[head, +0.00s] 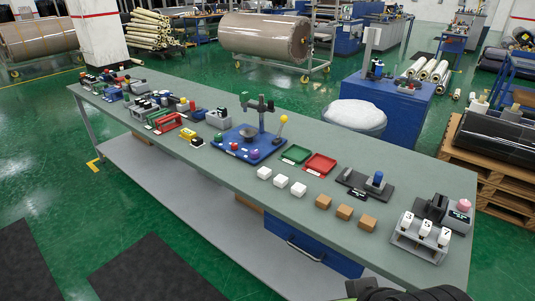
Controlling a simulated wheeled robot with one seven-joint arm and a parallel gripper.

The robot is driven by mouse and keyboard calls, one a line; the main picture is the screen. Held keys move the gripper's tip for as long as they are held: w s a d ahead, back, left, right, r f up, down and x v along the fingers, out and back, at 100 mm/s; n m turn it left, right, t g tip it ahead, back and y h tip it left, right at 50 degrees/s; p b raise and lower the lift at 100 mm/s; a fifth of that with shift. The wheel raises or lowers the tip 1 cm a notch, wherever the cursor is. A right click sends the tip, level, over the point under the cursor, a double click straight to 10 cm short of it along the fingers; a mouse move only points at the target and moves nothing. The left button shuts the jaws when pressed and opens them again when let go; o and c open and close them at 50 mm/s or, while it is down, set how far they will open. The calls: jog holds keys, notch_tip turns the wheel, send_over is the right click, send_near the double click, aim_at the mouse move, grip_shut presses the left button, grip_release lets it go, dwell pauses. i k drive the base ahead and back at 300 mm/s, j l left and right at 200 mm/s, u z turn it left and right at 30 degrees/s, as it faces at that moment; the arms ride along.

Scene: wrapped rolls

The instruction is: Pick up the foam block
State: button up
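Three small white blocks stand in a row on the long grey-green table (225,177): the left one (264,173), the middle one (281,181) and the right one (298,189). Three light brown blocks continue the row to the right: the first (323,201), the second (344,212) and the third (367,223). I cannot tell from their looks which block is foam. Part of my dark arm shows at the bottom right edge, nearer to me than the blocks. My gripper's fingers do not show.
Behind the blocks lie a green tray (295,154), a red tray (319,164) and a black base with a blue knob (377,179). A rack with numbered white pieces (420,238) stands at right. A blue fixture (240,145) stands left of the trays.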

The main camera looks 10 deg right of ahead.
aim_at(299, 189)
jog(key=i+j, duration=0.35)
jog(key=i, duration=0.15)
jog(key=i+j+u, duration=0.1)
jog(key=i+j, duration=0.25)
jog(key=i, duration=0.2)
jog(key=i+j, duration=0.3)
jog(key=i, duration=0.2)
